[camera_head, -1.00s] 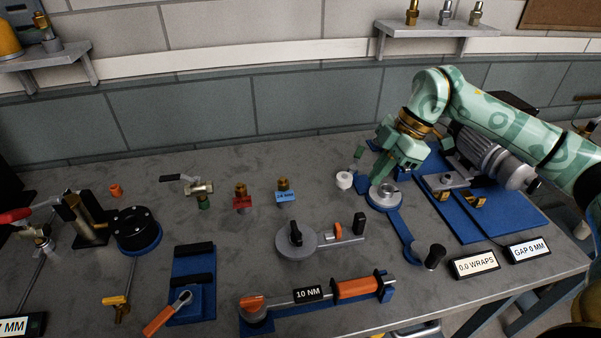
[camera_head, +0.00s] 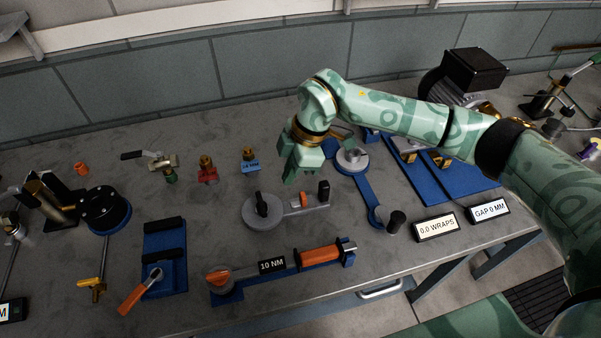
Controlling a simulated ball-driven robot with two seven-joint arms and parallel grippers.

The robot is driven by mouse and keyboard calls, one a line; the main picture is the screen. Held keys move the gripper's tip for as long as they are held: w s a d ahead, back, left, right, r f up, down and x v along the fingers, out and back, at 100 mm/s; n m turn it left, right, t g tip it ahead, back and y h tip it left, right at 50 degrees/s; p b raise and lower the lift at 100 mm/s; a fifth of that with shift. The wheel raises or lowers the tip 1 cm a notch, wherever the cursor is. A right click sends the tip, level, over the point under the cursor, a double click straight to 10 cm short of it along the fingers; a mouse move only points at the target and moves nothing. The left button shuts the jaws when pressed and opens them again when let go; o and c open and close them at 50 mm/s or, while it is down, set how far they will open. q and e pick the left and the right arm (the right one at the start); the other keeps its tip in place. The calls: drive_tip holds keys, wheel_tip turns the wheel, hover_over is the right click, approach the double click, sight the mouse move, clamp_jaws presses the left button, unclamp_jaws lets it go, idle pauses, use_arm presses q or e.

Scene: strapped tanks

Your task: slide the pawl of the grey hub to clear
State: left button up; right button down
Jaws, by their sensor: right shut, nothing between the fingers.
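A flat grey hub (camera_head: 258,219) with a black knob (camera_head: 262,204) on top lies on the bench in the middle of the view. A grey arm extends from it to the right, carrying a small orange piece (camera_head: 303,199) and an upright black block (camera_head: 324,191). Which of these pieces is the pawl I cannot tell for sure. My right gripper (camera_head: 296,180) is shut and empty, pointing down above and behind the hub's arm, apart from it. My left gripper is out of view.
A silver hub (camera_head: 352,158) on a blue base stands right of my gripper. The torque wrench (camera_head: 320,254), marked 10 NM, lies in front. Small red (camera_head: 207,175) and blue (camera_head: 249,166) tagged fittings stand behind the hub. Signs (camera_head: 435,227) stand at the right edge.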

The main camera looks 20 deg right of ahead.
sight(303, 199)
drive_tip(key=b+x, duration=0.1)
drive_tip(key=x, duration=0.6)
drive_tip(key=shift+f, duration=0.4)
drive_tip(key=shift+w+d+f, duration=0.1)
drive_tip(key=shift+d+f, duration=0.15)
drive_tip(key=shift+d+r, duration=0.1)
drive_tip(key=shift+d, duration=1.55)
